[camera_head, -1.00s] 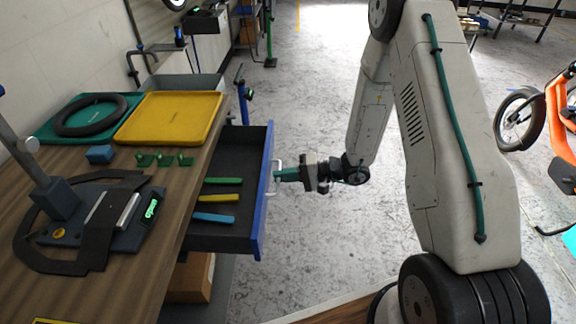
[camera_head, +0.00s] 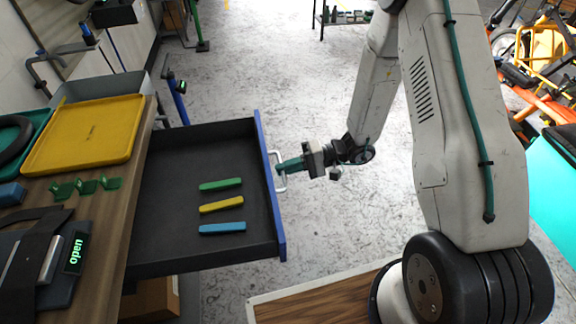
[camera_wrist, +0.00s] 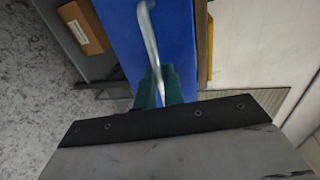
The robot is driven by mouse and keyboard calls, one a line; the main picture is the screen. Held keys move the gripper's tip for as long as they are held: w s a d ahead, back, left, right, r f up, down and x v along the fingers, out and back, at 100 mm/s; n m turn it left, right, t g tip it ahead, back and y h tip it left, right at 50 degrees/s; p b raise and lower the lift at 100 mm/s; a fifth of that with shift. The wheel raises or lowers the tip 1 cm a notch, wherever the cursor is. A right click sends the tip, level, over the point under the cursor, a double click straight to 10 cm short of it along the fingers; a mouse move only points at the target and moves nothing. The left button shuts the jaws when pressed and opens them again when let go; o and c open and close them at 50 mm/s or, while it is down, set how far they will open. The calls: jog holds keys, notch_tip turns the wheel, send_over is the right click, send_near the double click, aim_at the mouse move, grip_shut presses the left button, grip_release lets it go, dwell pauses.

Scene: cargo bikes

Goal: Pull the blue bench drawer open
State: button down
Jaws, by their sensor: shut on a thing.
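The blue bench drawer (camera_head: 271,190) stands well out from the wooden bench (camera_head: 113,215), its black inside in full view. Green, yellow and blue bars lie on its floor. Its pale bar handle (camera_head: 281,178) is on the blue front. My gripper (camera_head: 288,167) comes from the right and is shut on the handle. In the wrist view the green fingertips (camera_wrist: 159,86) close around the handle (camera_wrist: 149,36), with the blue front (camera_wrist: 176,35) behind it.
A cardboard box (camera_head: 150,300) sits below the drawer. Grey floor lies clear beyond the drawer. Bikes (camera_head: 540,60) stand at right.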

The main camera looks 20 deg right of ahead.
jog(key=shift+s, duration=0.1)
jog(key=c, duration=1.5)
grip_release()
jog(key=shift+c, duration=0.2)
jog(key=v, duration=0.7)
jog(key=shift+d, duration=0.45)
jog(key=shift+r, duration=0.1)
